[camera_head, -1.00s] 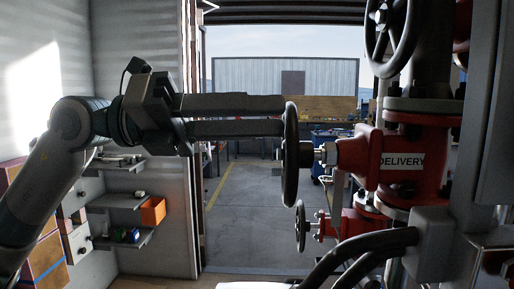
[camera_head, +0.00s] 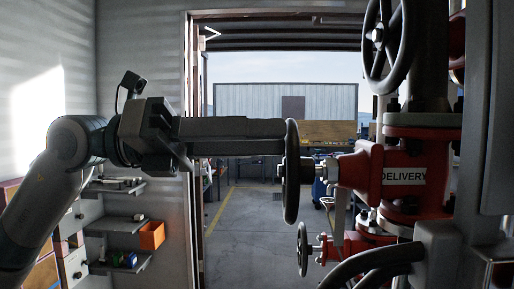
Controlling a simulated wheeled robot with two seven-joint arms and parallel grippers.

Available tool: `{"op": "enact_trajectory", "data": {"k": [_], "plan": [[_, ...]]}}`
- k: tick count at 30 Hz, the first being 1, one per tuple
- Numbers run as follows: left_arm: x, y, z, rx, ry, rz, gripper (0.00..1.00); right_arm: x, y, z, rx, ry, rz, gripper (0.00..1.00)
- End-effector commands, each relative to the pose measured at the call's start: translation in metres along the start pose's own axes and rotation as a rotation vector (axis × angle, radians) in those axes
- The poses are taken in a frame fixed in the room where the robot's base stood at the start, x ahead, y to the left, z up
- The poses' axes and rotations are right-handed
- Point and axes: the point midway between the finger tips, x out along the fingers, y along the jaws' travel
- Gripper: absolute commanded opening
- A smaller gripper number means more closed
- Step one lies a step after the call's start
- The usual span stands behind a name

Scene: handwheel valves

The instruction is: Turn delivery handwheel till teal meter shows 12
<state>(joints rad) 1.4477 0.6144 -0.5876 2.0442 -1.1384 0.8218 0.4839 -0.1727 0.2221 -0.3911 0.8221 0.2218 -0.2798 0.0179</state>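The delivery handwheel (camera_head: 291,190) is dark and seen almost edge-on, on the left of a red valve body (camera_head: 360,170) with a white DELIVERY label (camera_head: 404,176). My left gripper (camera_head: 281,137) reaches in from the left, its two long dark fingers pointing right. The fingertips meet the upper part of the handwheel's rim in the picture. The fingers look one above the other with almost no gap between them. Whether they grip the rim or a spoke is hidden. My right gripper is not in view. No teal meter shows.
A second handwheel (camera_head: 375,36) is above right, and a smaller one (camera_head: 302,248) is below the delivery wheel. Shelves (camera_head: 112,222) with an orange bin (camera_head: 152,235) stand at the left wall. The floor (camera_head: 245,225) beyond is open.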

Motion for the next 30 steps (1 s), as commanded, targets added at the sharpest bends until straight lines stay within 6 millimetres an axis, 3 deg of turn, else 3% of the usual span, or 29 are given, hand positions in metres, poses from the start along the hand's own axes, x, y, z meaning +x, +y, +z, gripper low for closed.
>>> {"op": "enact_trajectory", "data": {"k": [16, 30], "plan": [[-0.032, 0.001, 0.0, 0.0, -0.002, 0.002, 0.31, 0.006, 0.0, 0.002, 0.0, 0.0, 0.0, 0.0], [-0.036, 0.0, 0.001, -0.001, -0.001, 0.001, 0.31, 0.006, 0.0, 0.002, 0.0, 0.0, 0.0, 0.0]]}}
